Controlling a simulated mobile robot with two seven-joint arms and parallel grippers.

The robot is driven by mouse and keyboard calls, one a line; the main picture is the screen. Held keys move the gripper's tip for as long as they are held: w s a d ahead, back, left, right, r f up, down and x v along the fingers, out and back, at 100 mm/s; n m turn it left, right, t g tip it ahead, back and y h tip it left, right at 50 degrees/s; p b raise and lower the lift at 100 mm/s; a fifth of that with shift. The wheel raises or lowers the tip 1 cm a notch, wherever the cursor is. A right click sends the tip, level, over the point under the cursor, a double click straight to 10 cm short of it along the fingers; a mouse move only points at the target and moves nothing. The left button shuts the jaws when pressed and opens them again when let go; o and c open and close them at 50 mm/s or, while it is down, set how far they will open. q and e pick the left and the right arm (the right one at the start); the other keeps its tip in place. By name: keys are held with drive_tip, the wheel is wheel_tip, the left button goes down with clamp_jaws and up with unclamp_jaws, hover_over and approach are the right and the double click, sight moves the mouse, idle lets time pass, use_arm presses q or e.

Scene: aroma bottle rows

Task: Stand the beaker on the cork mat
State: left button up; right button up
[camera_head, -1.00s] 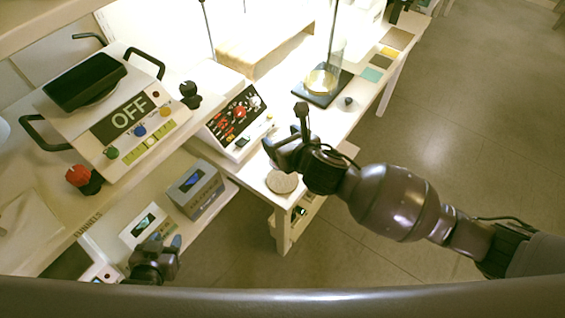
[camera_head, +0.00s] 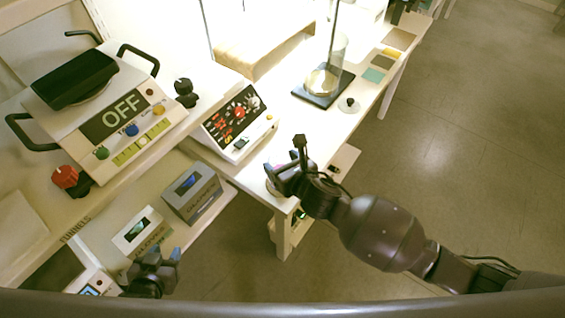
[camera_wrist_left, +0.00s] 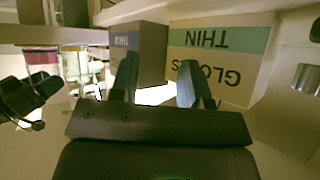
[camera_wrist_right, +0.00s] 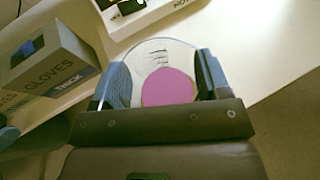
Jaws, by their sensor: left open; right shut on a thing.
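My right gripper (camera_head: 284,178) is over the near corner of the white table. In the right wrist view, my right gripper (camera_wrist_right: 163,80) is shut on a clear beaker (camera_wrist_right: 157,55) with marks on its wall and pink contents. A little pink of the beaker also shows behind the fingers in the head view. A sliver of the round cork mat (camera_head: 271,190) shows beside the gripper; the rest is hidden. I cannot tell whether the beaker touches the mat. My left gripper (camera_head: 163,262) is open and empty, low by the shelf, and shows in its wrist view (camera_wrist_left: 160,85).
A red-and-black control panel (camera_head: 237,122) stands left of the right gripper. Glove boxes (camera_head: 192,192) sit on the lower shelf. A glass vessel on a dark base (camera_head: 323,97) stands further back. An OFF machine (camera_head: 122,118) is at left.

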drive_tip(key=shift+f, duration=0.1)
drive_tip(key=o, duration=0.8)
drive_tip(key=shift+c, duration=0.2)
drive_tip(key=shift+o, duration=1.4)
drive_tip(key=shift+s+d+r, duration=0.15)
drive_tip(key=shift+r, duration=0.05)
drive_tip(key=p+v, duration=0.2)
drive_tip(key=v, duration=0.9)
drive_tip(key=shift+s, duration=0.3)
